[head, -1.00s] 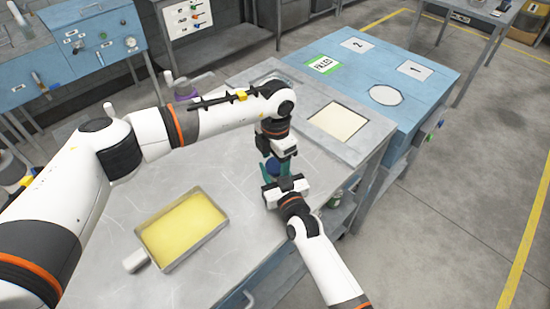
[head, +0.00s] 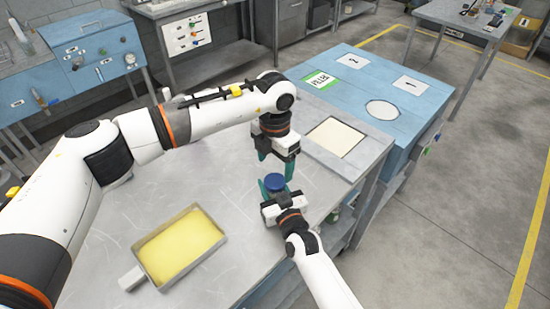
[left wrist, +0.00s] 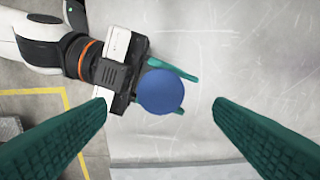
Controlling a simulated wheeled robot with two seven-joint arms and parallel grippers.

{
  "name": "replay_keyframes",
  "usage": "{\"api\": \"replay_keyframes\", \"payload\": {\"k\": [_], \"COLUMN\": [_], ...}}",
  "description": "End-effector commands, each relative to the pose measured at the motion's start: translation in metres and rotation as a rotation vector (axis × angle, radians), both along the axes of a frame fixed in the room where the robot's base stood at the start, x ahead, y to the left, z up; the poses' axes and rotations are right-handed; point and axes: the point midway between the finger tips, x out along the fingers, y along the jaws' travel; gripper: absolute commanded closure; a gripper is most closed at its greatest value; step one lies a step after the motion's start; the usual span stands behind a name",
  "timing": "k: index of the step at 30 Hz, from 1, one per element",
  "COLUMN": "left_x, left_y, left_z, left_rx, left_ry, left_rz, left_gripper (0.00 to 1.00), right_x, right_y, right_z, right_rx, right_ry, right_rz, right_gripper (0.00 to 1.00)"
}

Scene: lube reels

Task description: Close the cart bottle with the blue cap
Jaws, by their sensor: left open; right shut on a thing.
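The blue cap (head: 274,182) sits on top of the cart bottle, held in my right gripper (head: 273,190) above the metal table. The bottle's body is mostly hidden by the cap and the green fingers. In the left wrist view the cap (left wrist: 160,91) is a round blue disc between my right gripper's fingers, and it covers the bottle. My left gripper (head: 275,170) is open and empty, pointing down just above the cap and apart from it. Its two green fingers (left wrist: 160,115) show wide apart in the left wrist view, one on each side of the cap.
A metal tray with a yellow surface (head: 136,248) lies on the table at the front left. A grey panel with a pale square (head: 338,137) and a blue table with labels 1, 2 and a green-edged card (head: 321,80) stand at the right. The middle of the table is clear.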

Motion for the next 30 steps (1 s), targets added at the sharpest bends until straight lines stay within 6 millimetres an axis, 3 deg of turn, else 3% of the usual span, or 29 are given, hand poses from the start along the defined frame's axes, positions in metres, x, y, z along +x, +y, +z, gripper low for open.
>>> {"api": "replay_keyframes", "payload": {"k": [6, 10, 23, 30], "left_x": [0.0, 0.0, -0.001, -0.001], "left_y": [-0.001, -0.001, -0.001, -0.001], "left_z": [0.018, 0.024, 0.024, -0.003], "left_rx": [0.001, 0.001, 0.002, 0.003], "left_ry": [0.002, 0.002, 0.004, 0.006], "left_rz": [0.291, 0.397, 0.434, 0.434], "left_gripper": [0.24, 0.24, 0.24, 0.24], "right_x": [0.0, 0.0, 0.0, 0.0], "right_y": [0.001, 0.001, 0.001, 0.001], "right_z": [0.0, 0.001, 0.002, 0.002], "right_rx": [0.001, 0.002, 0.003, 0.002], "right_ry": [-0.001, -0.002, -0.004, -0.006], "right_rz": [0.001, 0.001, 0.001, 0.001], "right_gripper": [1.0, 1.0, 1.0, 1.0]}}
